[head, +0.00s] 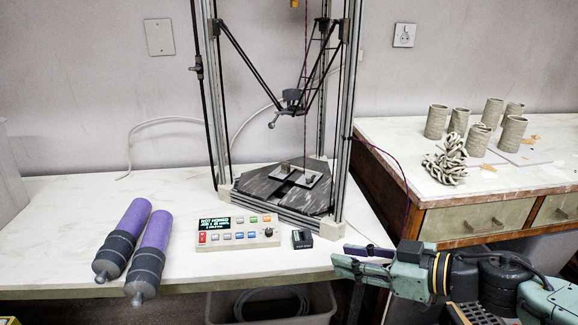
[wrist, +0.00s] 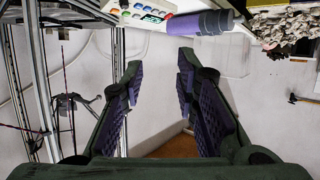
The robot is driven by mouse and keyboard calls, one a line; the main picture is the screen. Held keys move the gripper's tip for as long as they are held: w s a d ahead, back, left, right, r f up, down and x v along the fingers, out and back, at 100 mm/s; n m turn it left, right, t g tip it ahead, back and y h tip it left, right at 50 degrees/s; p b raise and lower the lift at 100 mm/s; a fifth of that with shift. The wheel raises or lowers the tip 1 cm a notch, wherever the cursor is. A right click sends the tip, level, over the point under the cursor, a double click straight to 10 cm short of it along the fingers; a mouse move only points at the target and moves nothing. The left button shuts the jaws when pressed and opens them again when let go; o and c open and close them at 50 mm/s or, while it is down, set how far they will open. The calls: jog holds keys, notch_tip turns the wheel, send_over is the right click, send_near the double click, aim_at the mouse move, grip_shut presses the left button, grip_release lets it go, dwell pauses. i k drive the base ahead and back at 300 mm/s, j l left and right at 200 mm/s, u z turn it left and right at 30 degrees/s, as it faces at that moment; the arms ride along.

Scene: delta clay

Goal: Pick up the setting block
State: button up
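A small dark block with pale lettering, which looks like the setting block (head: 302,239), sits on the white table near its front edge, just right of the control box. My gripper (head: 340,254) is to the right of the block and nearer the camera, apart from it. Its purple-padded fingers point left. In the wrist view my gripper (wrist: 158,72) is open, with nothing between its fingers. I cannot make out the block in the wrist view.
The control box (head: 238,231) stands left of the block. Two purple cylinders (head: 125,237) (head: 150,252) lie further left. The delta machine's frame (head: 340,150) rises behind the block. Clay cups (head: 436,122) and a coiled clay piece (head: 446,163) are on the right table.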

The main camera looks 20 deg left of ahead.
aim_at(285, 165)
jog(key=i+j+z, duration=0.2)
jog(key=i+j, duration=0.15)
jog(key=i+j+z, duration=0.15)
jog(key=i+j, duration=0.15)
jog(key=j, duration=0.3)
jog(key=i+j+u, duration=0.3)
jog(key=i+j, duration=0.1)
jog(key=i, duration=0.05)
